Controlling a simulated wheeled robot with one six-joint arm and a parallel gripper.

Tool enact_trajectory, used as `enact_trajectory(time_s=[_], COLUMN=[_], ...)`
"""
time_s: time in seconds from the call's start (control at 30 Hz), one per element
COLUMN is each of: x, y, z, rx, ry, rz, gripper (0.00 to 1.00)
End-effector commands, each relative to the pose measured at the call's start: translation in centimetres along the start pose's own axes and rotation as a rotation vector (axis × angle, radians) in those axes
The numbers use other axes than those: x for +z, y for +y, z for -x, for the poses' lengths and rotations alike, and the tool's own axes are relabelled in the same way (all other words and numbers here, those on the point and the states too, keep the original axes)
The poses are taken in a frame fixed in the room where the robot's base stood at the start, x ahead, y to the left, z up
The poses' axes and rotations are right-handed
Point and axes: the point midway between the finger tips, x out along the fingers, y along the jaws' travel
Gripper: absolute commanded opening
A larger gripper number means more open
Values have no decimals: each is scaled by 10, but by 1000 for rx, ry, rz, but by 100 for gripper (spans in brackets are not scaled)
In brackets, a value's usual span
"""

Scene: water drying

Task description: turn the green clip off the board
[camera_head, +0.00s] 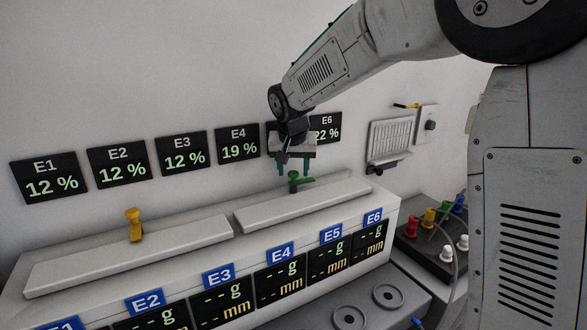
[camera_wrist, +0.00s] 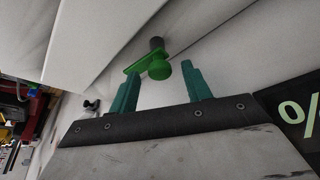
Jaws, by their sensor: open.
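The green clip (camera_head: 296,182) stands at the back edge of the right-hand white board (camera_head: 300,203), on the long white bench. In the wrist view the green clip (camera_wrist: 158,68) shows a round knob and a flat arm reaching left, with a dark post behind it. My gripper (camera_head: 294,172) is just above the clip, pointing down. Its two teal fingers (camera_wrist: 160,88) are apart with the knob between and slightly beyond their tips. I cannot tell whether either finger touches it.
A yellow clip (camera_head: 133,222) stands by the left-hand board (camera_head: 130,257). Percent displays (camera_head: 182,152) hang on the wall behind. A dark box with coloured knobs (camera_head: 436,240) stands at the right, below a wall-mounted grille (camera_head: 390,138).

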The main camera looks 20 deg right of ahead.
Motion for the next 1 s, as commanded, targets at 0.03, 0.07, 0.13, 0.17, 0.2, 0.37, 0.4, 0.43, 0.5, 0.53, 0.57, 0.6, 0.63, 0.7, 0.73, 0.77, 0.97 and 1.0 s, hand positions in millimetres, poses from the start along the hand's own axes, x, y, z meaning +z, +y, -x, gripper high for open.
enact_trajectory(time_s=[0.03, 0.07, 0.13, 0.17, 0.2, 0.37, 0.4, 0.43, 0.5, 0.53, 0.57, 0.6, 0.63, 0.7, 0.73, 0.77, 0.97, 1.0], x=[0, 0, 0, 0, 0, 0, 0, 0, 0, 0, 0, 0, 0, 0, 0, 0, 0, 0], y=[0, 0, 0, 0, 0, 0, 0, 0, 0, 0, 0, 0, 0, 1, 1, 1, 1, 1], z=[-2, -2, -3, -2, -2, -2, -2, -2, -2, -2, -2, -2, -2, -2, -2, -2, -2, -2], rx=[0, 0, 0, -1, 0, 0, -1, -1, -1, -1, -2, -5, -9, -23, -31, -38, -65, -66], ry=[0, 0, 1, 1, 0, 0, 0, 0, 0, 0, 0, 0, -1, 0, -1, -1, 1, 1], rz=[0, 0, 0, 0, 0, 0, 0, 0, 0, 0, 2, 9, 18, 54, 71, 88, 155, 158], gripper=[48, 48, 48, 48, 48, 23, 12, 4, 4, 4, 4, 4, 4, 4, 4, 4, 4, 4])
